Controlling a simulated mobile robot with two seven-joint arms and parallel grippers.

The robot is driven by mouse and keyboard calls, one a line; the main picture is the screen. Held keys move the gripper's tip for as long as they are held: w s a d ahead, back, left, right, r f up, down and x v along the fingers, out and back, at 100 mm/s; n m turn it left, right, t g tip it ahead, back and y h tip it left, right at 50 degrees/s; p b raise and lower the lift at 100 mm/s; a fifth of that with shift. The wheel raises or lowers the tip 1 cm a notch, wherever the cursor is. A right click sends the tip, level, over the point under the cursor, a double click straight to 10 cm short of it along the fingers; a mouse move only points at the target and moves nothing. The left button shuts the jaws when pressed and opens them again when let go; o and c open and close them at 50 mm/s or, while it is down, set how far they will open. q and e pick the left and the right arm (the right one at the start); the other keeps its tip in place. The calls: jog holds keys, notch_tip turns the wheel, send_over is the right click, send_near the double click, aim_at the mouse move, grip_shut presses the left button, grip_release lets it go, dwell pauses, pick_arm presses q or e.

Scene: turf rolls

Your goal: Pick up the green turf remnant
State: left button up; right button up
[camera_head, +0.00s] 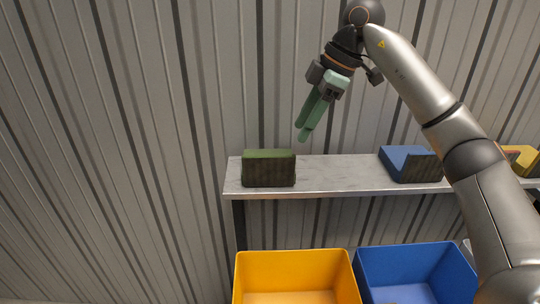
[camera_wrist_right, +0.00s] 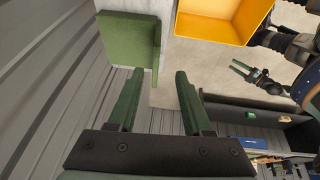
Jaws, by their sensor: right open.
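The green turf remnant (camera_head: 268,168), a dark block with a green top, sits at the left end of the grey shelf (camera_head: 330,187). In the right wrist view the turf remnant (camera_wrist_right: 130,38) shows as a green L-shaped piece, ahead and left of the fingers. My right gripper (camera_head: 302,131) is above and slightly right of it in the head view, tilted down, apart from it. In the right wrist view my right gripper (camera_wrist_right: 159,73) has its fingers apart with nothing between them.
A blue block (camera_head: 405,160) and a partly hidden yellow piece (camera_head: 523,157) sit farther right on the shelf. A yellow bin (camera_head: 297,257) and a blue bin (camera_head: 440,262) stand below it in the head view. A ribbed metal wall (camera_head: 130,130) is behind.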

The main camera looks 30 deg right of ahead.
aim_at(282, 155)
jog(key=b+x, duration=0.1)
jog(key=x, duration=0.6)
jog(key=shift+w, duration=0.1)
jog(key=shift+w+x, duration=0.15)
jog(key=shift+x, duration=1.2)
jog(key=shift+w+x, duration=0.15)
jog(key=shift+x, duration=1.25)
jog(key=shift+a+r, duration=0.15)
jog(key=shift+r, duration=0.05)
jog(key=shift+c, duration=0.2)
grip_shut()
